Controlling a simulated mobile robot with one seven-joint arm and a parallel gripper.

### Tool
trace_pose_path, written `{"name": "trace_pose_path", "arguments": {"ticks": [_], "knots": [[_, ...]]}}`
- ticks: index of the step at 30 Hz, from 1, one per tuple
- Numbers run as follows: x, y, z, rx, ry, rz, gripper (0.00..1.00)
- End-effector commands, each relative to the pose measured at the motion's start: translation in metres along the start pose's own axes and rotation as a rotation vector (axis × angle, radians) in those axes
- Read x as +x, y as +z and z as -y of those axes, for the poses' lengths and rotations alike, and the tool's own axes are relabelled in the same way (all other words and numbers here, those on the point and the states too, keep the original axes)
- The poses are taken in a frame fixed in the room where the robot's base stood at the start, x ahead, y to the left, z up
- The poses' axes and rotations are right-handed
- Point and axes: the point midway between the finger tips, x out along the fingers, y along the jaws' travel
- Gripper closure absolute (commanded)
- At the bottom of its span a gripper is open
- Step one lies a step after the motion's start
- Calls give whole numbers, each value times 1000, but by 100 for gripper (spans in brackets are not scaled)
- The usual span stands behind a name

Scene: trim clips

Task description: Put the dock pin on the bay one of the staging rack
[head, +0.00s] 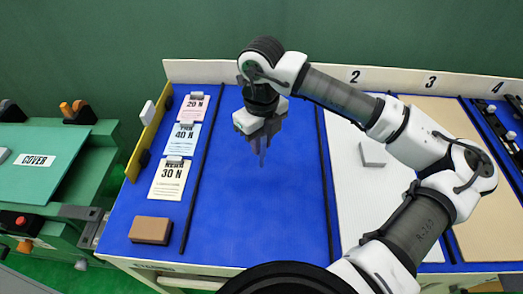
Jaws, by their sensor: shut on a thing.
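My gripper (262,152) is in the head view, pointing down above the blue section of the staging rack (250,215). It is shut on a small, thin, dark thing at its fingertips, which I take to be the dock pin; its outline is hard to make out. The gripper appears to be in the air above the blue surface, though the height is hard to judge. This blue section lies left of the one marked 2, so it looks like bay one. Its number is not visible, and my arm covers part of the back board.
Cards marked 20 N, 40 N and 30 N (168,180) and a brown block (150,230) lie at the left. Dark strips (326,185) edge the blue section. A grey block (372,153) sits in bay 2. A green bench (45,165) stands further left. The blue middle is clear.

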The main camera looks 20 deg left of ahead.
Motion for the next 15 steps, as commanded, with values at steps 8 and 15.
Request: {"name": "trace_pose_path", "arguments": {"ticks": [8, 15], "knots": [[30, 0, 0, 1, 4, -1, 100], [50, 0, 0, 0, 0, 1, 100]]}}
